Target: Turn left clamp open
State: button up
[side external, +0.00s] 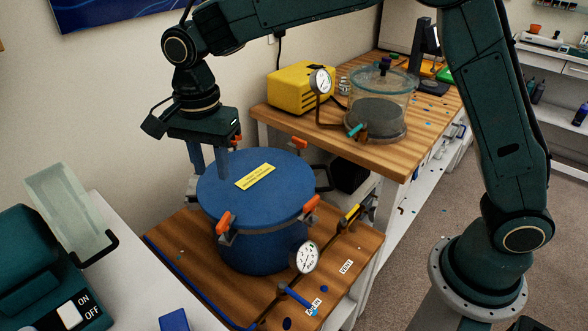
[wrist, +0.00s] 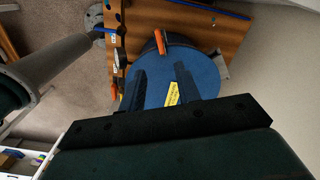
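A blue pressure pot (side external: 262,250) with a round blue lid (side external: 285,185) stands on a wooden board. Orange-handled clamps sit around its rim: one at front left (side external: 226,222), one at front right (side external: 311,204), one at the back (side external: 299,143). Another orange piece shows just behind my gripper (side external: 209,168). My gripper points down at the lid's back-left edge, its two fingers apart with nothing seen between them. In the wrist view the fingers reach over the lid (wrist: 205,72), and two orange handles (wrist: 160,42) (wrist: 114,90) show. I cannot tell whether the fingers touch the lid.
A pressure gauge (side external: 304,257) and a blue-handled valve (side external: 296,298) are at the pot's front. Behind stands a bench with a yellow pump (side external: 300,88) and a glass chamber (side external: 380,100).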

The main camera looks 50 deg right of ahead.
aim_at(223, 219)
notch_tip(223, 219, down, 13)
jog(key=shift+f, duration=0.1)
dwell(0.6)
grip_shut()
